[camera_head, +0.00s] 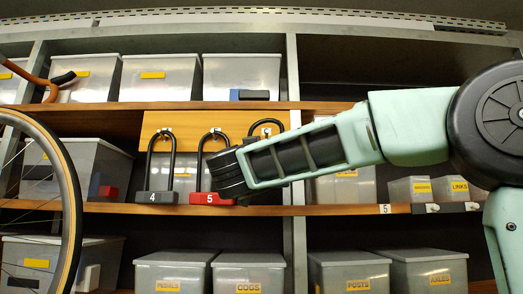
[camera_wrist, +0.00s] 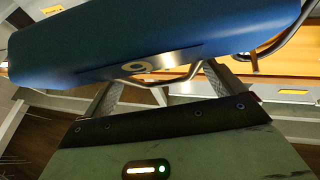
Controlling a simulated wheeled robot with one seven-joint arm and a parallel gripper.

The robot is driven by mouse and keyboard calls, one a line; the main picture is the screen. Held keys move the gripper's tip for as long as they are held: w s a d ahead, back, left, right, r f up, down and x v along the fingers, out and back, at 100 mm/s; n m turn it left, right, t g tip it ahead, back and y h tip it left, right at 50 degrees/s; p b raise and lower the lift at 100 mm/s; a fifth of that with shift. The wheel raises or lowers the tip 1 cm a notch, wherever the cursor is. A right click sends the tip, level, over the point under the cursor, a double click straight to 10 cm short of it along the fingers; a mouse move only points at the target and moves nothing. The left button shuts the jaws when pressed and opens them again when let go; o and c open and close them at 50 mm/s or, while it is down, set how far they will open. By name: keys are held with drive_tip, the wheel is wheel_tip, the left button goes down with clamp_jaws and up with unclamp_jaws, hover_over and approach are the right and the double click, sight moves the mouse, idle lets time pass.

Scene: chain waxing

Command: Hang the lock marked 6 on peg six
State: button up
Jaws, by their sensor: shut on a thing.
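A blue lock (camera_wrist: 170,45) fills the top of the wrist view, with a pale mark on its lower edge that I cannot read surely. My gripper (camera_wrist: 160,88) is shut on it, one finger on each side. In the head view my arm hides the gripper and the lock's body. A dark shackle (camera_head: 264,122) shows above my wrist at the third, rightmost peg of the wooden peg board (camera_head: 190,122). I cannot tell whether it is over the peg or only in front of it.
A grey lock marked 4 (camera_head: 157,197) and a red lock marked 5 (camera_head: 205,198) hang left of my wrist, the red one very close to it. Grey bins (camera_head: 160,77) fill the shelves. A bicycle wheel (camera_head: 70,190) stands at the left.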

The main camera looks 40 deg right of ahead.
drive_tip(key=shift+w+d+f, duration=0.2)
drive_tip(key=shift+w+d, duration=0.25)
drive_tip(key=shift+w, duration=0.2)
drive_tip(key=shift+w+d+f, duration=0.25)
drive_tip(key=shift+w+d, duration=0.15)
drive_tip(key=shift+w, duration=0.2)
drive_tip(key=shift+w+d+f, duration=0.2)
drive_tip(key=shift+w+d, duration=0.25)
drive_tip(key=shift+w, duration=0.2)
drive_tip(key=o, duration=1.3)
drive_tip(key=shift+b+v, duration=4.05)
drive_tip(key=shift+v, duration=4.7)
